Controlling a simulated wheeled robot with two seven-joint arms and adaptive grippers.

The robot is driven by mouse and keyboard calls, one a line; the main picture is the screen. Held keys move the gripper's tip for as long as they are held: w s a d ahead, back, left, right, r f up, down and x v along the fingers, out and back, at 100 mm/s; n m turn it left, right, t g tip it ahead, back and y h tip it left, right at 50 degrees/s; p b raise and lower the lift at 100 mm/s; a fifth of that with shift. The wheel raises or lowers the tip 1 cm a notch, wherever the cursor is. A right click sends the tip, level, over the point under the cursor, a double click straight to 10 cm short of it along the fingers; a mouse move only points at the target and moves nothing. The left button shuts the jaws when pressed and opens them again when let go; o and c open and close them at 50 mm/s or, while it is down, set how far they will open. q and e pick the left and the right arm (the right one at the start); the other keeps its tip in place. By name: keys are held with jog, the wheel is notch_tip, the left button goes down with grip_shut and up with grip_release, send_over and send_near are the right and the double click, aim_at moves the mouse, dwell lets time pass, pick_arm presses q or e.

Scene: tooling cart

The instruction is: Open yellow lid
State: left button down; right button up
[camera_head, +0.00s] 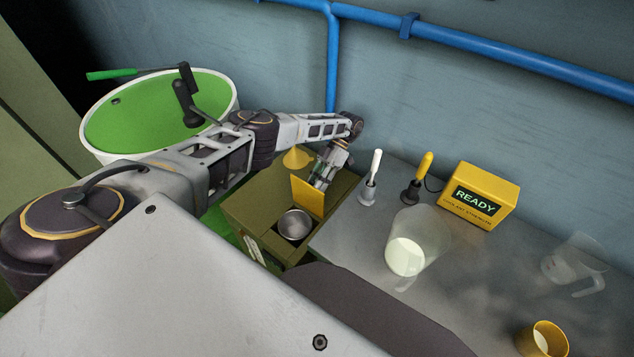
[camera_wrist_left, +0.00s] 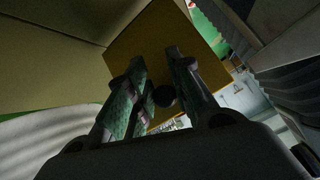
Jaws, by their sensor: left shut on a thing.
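The yellow lid (camera_head: 307,199) stands roughly upright at the back of a round metal opening (camera_head: 294,226) in the olive-green box (camera_head: 262,203). The opening is uncovered. My left arm reaches across from the left, and my left gripper (camera_head: 322,178) is behind the lid, close against it. In the left wrist view the lid (camera_wrist_left: 160,45) is a tilted yellow-brown plate with a small dark knob (camera_wrist_left: 164,97). The left gripper's fingers (camera_wrist_left: 162,92) are shut on the lid at this knob; the exact contact is dark. My right gripper does not show.
A green-topped drum (camera_head: 150,115) stands at the left. The grey bench at the right bears a white-handled lever (camera_head: 374,165), a yellow-handled lever (camera_head: 423,165), a yellow READY box (camera_head: 480,192), a clear beaker (camera_head: 412,245), a clear jug (camera_head: 572,262) and a yellow cup (camera_head: 545,340).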

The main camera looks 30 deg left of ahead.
pick_arm(q)
jog(key=shift+a+f, duration=0.2)
jog(key=shift+f, duration=0.3)
jog(key=shift+w+a+r, duration=0.25)
jog(key=shift+w+r, duration=0.2)
jog(key=shift+w, duration=0.1)
jog(key=shift+w+a+r, duration=0.2)
jog(key=shift+w+r, duration=0.2)
jog(key=shift+w, duration=0.1)
jog(key=c, duration=1.3)
grip_release()
jog(key=shift+a, duration=0.1)
jog(key=shift+o, duration=0.2)
jog(key=shift+s+f, duration=0.1)
jog(key=shift+d, duration=0.2)
jog(key=shift+d, duration=0.1)
